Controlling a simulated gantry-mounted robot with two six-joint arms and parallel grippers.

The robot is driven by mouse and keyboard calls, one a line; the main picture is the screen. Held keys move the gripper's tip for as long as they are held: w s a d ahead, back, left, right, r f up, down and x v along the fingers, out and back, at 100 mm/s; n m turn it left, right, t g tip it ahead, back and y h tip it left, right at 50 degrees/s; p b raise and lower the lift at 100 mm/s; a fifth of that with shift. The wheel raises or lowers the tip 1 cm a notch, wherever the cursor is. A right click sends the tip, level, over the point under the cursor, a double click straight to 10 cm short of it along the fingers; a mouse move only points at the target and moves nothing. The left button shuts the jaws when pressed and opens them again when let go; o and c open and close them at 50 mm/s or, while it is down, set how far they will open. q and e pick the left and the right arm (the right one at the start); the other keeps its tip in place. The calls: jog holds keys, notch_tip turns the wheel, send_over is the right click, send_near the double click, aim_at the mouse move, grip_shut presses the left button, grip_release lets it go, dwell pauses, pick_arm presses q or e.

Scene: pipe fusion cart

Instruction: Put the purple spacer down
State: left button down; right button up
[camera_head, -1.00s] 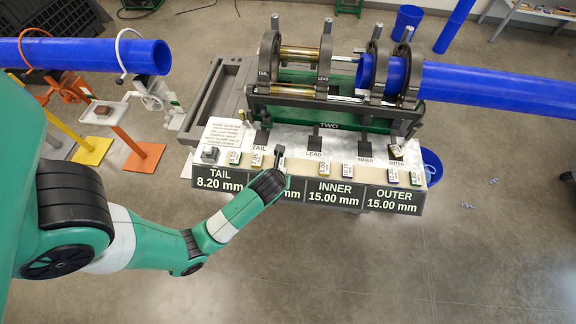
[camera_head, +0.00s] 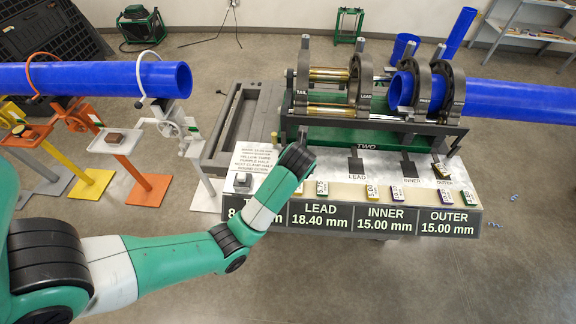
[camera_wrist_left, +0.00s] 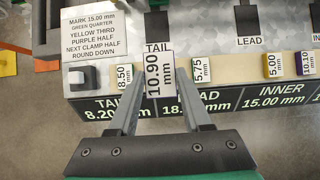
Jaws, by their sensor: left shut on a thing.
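My left gripper (camera_wrist_left: 160,88) is shut on a spacer (camera_wrist_left: 159,74) in the left wrist view. Its white top label reads 10.90 mm; its body colour is not clear. It is held over the front of the cart top, below the TAIL label and between the 8.50 spacer (camera_wrist_left: 124,77) and the green 5.75 spacer (camera_wrist_left: 201,70). I cannot tell whether it touches the surface. The dark TAIL pad (camera_wrist_left: 156,24) lies beyond it. In the head view my left wrist hides the held spacer. A purple 10.10 spacer (camera_wrist_left: 307,64) stands farther right. My right gripper is not in view.
The yellow 5.00 spacer (camera_head: 371,192), another purple spacer (camera_head: 445,196) and a green one (camera_head: 467,199) stand along the front edge. A yellow-and-dark spacer (camera_head: 441,171) is at OUTER. A grey block (camera_head: 242,181) sits left. The clamp machine (camera_head: 365,140) stands behind.

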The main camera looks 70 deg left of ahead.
pick_arm(q)
jog(key=shift+f, duration=0.1)
jog(key=w+a+f+b, duration=0.2)
jog(key=a+f, duration=0.1)
jog(key=a, duration=0.1)
jog(key=w+a+f+b, duration=0.2)
jog(key=a+f, duration=0.1)
jog(key=w+a+f+b, duration=0.2)
jog(key=a+f, duration=0.1)
jog(key=a, duration=0.1)
jog(key=shift+a+f, duration=0.15)
jog(key=shift+a, duration=0.15)
jog(key=shift+w+a+f, duration=0.1)
jog(key=shift+a, duration=0.15)
notch_tip(320, 180, down, 3)
jog(key=shift+a+b, duration=0.15)
jog(key=shift+b, duration=0.95)
jog(key=shift+f, duration=0.25)
jog(key=shift+f, duration=0.2)
jog(key=shift+c, duration=1.7)
grip_release()
